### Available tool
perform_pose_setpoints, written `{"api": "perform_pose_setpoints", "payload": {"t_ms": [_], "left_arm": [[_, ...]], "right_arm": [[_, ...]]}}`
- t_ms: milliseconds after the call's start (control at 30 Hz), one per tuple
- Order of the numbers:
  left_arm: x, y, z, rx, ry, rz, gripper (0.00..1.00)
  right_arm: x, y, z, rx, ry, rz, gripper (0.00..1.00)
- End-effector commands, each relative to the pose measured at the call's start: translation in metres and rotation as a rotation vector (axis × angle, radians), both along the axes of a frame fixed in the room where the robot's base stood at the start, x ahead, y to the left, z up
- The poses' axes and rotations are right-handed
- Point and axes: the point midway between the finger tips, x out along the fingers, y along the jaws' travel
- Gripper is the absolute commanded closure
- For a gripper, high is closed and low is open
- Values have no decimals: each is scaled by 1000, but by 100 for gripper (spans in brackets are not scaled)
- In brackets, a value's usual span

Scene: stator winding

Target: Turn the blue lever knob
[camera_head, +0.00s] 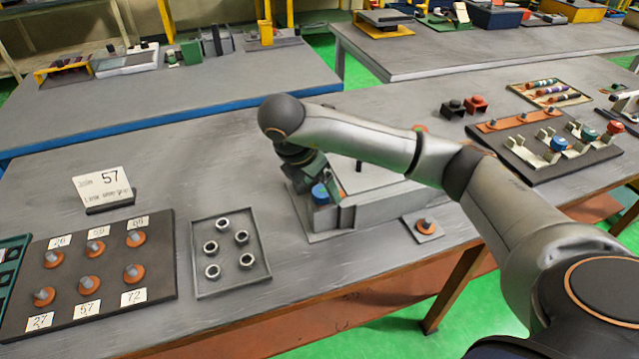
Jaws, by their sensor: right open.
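A blue knob (319,192) sits on the left end of a grey machine block (390,197) at the middle of the table. My right arm comes in from the right and bends down over this block. My right gripper (329,188) is open and points down at the blue knob; its fingers partly cover the knob. I cannot tell whether they touch it. Another blue knob (558,144) is on a dark lever board (530,165) at the right. My left gripper is not in view.
A grey tray (258,272) with several nuts and a board of numbered orange pegs (110,312) lie at the left. A sign reading 57 (103,185) stands behind them. A small plate with an orange peg (424,228) is near the front edge.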

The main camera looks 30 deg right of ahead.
Motion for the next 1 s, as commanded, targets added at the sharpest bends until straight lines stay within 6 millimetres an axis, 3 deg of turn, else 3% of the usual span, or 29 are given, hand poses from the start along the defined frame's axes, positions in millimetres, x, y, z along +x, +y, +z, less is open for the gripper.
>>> {"api": "perform_pose_setpoints", "payload": {"t_ms": [167,333,800,1000], "left_arm": [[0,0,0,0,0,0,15],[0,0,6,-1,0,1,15],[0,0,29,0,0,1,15],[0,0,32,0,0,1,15]], "right_arm": [[-1,0,-1,-1,4,-1,15],[-1,3,10,-2,1,1,15],[-8,34,87,-2,-2,2,15],[-11,43,108,-1,0,2,15]]}}
